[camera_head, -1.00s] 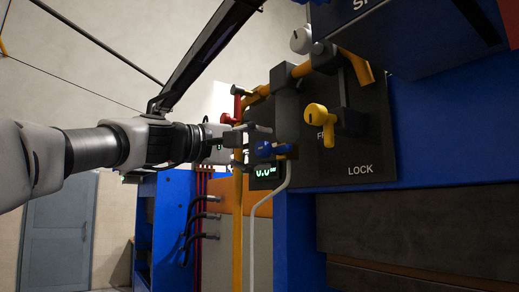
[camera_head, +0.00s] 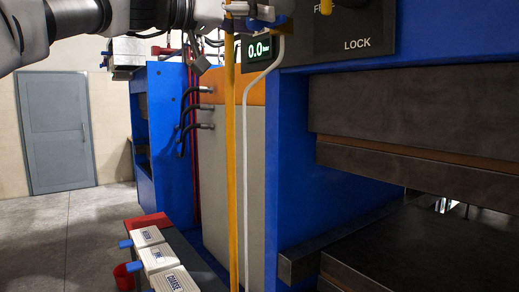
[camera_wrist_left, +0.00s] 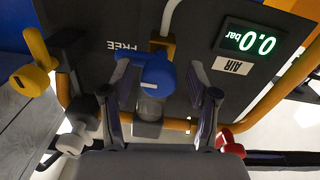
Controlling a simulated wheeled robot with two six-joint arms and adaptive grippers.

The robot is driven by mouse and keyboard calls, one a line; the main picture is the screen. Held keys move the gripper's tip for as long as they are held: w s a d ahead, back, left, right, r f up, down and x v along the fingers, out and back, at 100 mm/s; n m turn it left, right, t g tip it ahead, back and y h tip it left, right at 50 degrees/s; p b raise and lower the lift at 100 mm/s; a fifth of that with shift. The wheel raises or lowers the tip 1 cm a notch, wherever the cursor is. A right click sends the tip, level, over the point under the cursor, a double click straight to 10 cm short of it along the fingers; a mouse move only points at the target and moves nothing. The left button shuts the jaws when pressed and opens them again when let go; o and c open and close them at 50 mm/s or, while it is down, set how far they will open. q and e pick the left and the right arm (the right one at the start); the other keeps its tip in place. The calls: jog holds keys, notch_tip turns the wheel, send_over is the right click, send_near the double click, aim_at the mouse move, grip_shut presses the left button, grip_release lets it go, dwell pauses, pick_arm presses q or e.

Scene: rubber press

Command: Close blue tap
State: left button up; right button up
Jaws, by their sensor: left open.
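The blue tap (camera_wrist_left: 157,75) shows in the left wrist view, on a grey valve body with yellow pipe fittings, in front of the black panel. Its short handle points to the left and slightly up in that view. My left gripper (camera_wrist_left: 163,70) is open, with one finger on each side of the tap. I cannot tell whether either finger touches it. In the head view my left arm comes in along the top left edge, and the gripper and tap are mostly cut off at the top. My right gripper is not in view.
A yellow tap (camera_wrist_left: 30,77) and a red tap (camera_wrist_left: 230,144) flank the blue one. A pressure display (camera_head: 258,49) reads 0.0 bar. A yellow pipe (camera_head: 231,150) runs down the machine front. Labelled boxes (camera_head: 157,258) stand low down; floor at left is clear.

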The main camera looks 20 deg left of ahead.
aim_at(251, 25)
pick_arm(q)
jog(key=shift+r+m, duration=0.15)
jog(key=shift+m, duration=0.85)
jog(key=s+a+b, duration=0.1)
jog(key=s+f+m+b, duration=0.1)
jog(key=b, duration=0.1)
jog(key=shift+s+a+f, duration=0.15)
jog(key=shift+a, duration=0.2)
jog(key=w+a+b+v, duration=0.1)
jog(key=b+v, duration=0.2)
jog(key=v, duration=0.1)
jog(key=w+d+f+g, duration=0.1)
jog(key=w+f, duration=0.4)
jog(key=f, duration=0.4)
jog(key=w+d+f+n+g+y, duration=0.1)
jog(key=w+f, duration=0.4)
jog(key=f, duration=0.5)
jog(key=w+d+f+n+g+y, duration=0.1)
jog(key=w+f+g, duration=0.2)
jog(key=f, duration=0.6)
jog(key=w, duration=0.2)
jog(key=shift+w+f, duration=0.35)
jog(key=shift+f, duration=0.05)
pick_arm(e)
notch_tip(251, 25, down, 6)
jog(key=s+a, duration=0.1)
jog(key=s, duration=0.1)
